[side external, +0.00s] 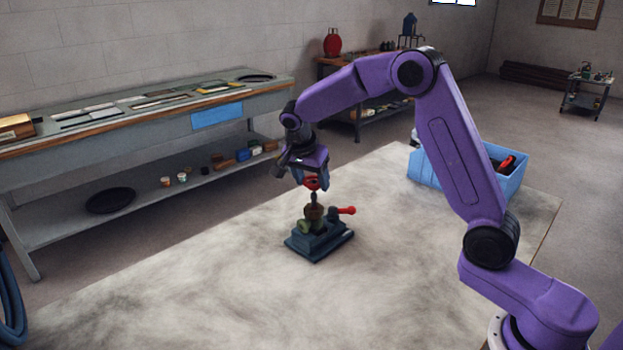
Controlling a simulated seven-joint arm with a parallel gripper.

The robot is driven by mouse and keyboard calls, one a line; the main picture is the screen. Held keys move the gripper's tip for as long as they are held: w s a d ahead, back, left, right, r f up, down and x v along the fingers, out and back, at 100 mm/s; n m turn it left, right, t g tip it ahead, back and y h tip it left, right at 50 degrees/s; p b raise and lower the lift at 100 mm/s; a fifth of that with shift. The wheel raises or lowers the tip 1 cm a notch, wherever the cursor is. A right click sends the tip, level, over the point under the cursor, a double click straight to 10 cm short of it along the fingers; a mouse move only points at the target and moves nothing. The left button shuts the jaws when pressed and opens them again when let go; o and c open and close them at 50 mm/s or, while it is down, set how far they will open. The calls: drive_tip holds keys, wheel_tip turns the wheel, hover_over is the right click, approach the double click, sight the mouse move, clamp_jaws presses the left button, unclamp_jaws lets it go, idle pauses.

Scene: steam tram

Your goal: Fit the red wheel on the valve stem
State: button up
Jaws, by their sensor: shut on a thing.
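The red wheel (312,184) is between the fingers of my gripper (311,180), which is shut on it. The valve (319,239) stands on the table on a dark blue base, with a brass-brown body and a red-ended handle (347,210) pointing right. The valve stem (314,199) rises from the top of the body. The wheel is right above the stem's top. From this view I cannot tell whether wheel and stem touch or are in line. My fingers partly hide the wheel.
The pale worktable (200,295) is clear around the valve. A blue crate (425,172) with tools stands at its back right, behind my arm. A long bench (150,122) with flat parts runs along the wall at the left.

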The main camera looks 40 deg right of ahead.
sight(313, 194)
drive_tip(key=shift+f, duration=1.55)
idle(3.2)
drive_tip(key=o, duration=1.3)
drive_tip(key=shift+r, duration=0.1)
drive_tip(key=shift+r, duration=3.4)
